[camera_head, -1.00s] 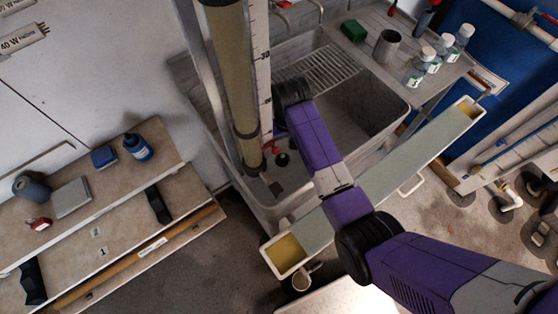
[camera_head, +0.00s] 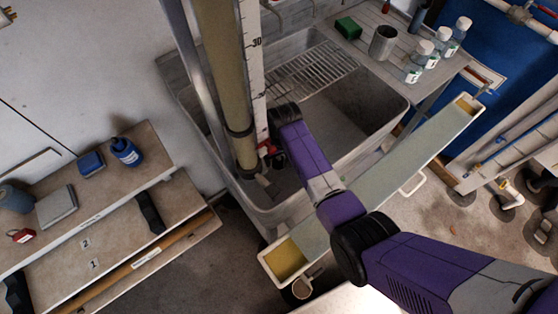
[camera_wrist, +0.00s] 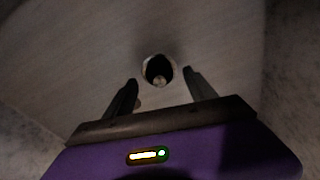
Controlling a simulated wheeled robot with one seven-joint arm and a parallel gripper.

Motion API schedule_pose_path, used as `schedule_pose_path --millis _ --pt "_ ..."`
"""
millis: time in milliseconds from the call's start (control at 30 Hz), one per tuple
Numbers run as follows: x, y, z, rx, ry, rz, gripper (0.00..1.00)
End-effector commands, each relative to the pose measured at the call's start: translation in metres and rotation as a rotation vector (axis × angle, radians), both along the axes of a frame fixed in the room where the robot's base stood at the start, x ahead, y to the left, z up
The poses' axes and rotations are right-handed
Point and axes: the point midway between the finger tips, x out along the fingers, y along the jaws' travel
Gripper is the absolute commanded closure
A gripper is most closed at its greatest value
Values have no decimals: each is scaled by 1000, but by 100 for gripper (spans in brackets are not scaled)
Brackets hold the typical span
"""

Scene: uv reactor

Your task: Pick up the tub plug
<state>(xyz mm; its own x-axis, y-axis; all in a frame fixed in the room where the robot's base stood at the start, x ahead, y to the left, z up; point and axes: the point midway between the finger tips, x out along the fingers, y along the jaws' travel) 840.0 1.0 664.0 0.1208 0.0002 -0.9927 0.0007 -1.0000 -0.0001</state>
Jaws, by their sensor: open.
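A dark round piece with a pale ring-like rim and a small pale knob (camera_wrist: 158,70) lies on the grey sink floor in the wrist view. It looks like the tub plug, but I cannot tell the plug from the drain around it. My gripper (camera_wrist: 160,79) is open, with one finger on each side of this piece and nothing held. I cannot tell how far the fingertips are above the floor. In the head view my arm reaches down into the grey sink (camera_head: 372,118); the fingers and the plug cannot be made out there.
A tall yellowish column (camera_head: 225,75) with a white scale (camera_head: 251,65) stands close beside my gripper. A wire rack (camera_head: 315,75) spans the sink's back. A long trough (camera_head: 405,170) crosses its front. Several bottles (camera_head: 413,72) and a metal cup (camera_head: 384,42) stand on the drainboard.

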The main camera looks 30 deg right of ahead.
Motion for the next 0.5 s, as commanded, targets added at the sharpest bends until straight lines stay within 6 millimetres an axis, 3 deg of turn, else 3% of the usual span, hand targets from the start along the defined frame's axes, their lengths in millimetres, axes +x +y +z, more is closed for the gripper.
schedule_pose_path --millis 133,367,500 --pt "1 0 -11 0 1 -1 35" --pt "1 0 -12 0 0 -1 35" --pt "1 0 -12 0 0 -1 61"
